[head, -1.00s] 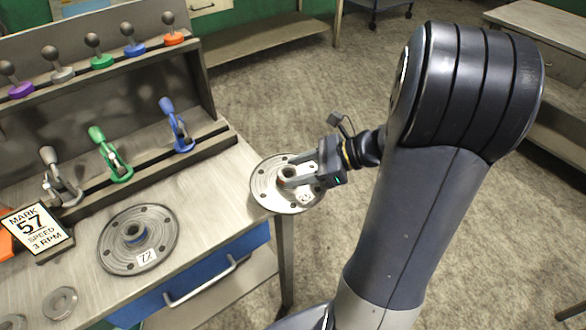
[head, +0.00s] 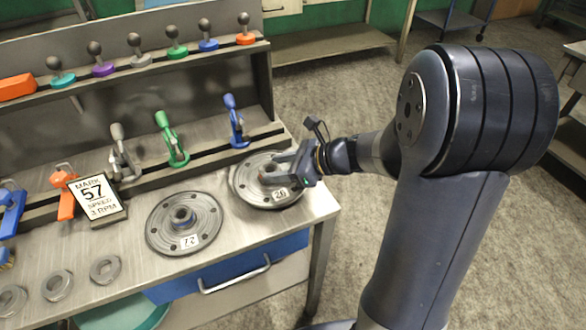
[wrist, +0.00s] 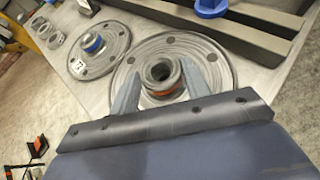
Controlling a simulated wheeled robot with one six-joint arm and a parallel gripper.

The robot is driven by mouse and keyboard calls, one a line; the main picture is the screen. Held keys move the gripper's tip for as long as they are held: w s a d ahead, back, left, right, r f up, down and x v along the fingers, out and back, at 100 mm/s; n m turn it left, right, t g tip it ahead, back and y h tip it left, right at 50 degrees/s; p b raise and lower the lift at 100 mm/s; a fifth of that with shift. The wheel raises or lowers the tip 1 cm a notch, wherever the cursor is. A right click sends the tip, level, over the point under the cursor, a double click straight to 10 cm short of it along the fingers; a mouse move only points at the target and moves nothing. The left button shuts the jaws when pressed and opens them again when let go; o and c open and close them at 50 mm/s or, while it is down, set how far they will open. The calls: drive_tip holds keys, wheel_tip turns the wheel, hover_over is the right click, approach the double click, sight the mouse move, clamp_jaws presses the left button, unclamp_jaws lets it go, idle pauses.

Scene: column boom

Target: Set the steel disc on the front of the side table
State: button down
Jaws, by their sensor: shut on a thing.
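A round grey steel disc (head: 252,191) with a raised hub and a small number tag is at the right end of the workbench (head: 232,262). My gripper (head: 277,174) is shut on its hub from the right. In the wrist view the fingers (wrist: 168,75) stand on both sides of the hub, which has an orange band, and the disc (wrist: 205,57) spreads flat beneath. I cannot tell whether the disc touches the bench top. A second disc (head: 205,221), tagged 72 and with a blue band, lies flat to its left. I cannot single out the side table.
Several upright clamps, one blue (head: 235,122), line the rail behind the discs. Small rings (head: 105,269) lie at the front left. A grey table (head: 576,52) shows at the far right edge.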

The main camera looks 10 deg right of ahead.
drive_tip(key=shift+f, duration=1.6)
drive_tip(key=shift+f+b, duration=0.15)
drive_tip(key=shift+b, duration=0.2)
drive_tip(key=c, duration=0.7)
unclamp_jaws()
drive_tip(key=shift+f, duration=0.1)
drive_tip(key=shift+r, duration=0.2)
drive_tip(key=p+v, duration=0.1)
drive_tip(key=v, duration=1.1)
drive_tip(key=shift+f, duration=0.1)
drive_tip(key=shift+a, duration=0.1)
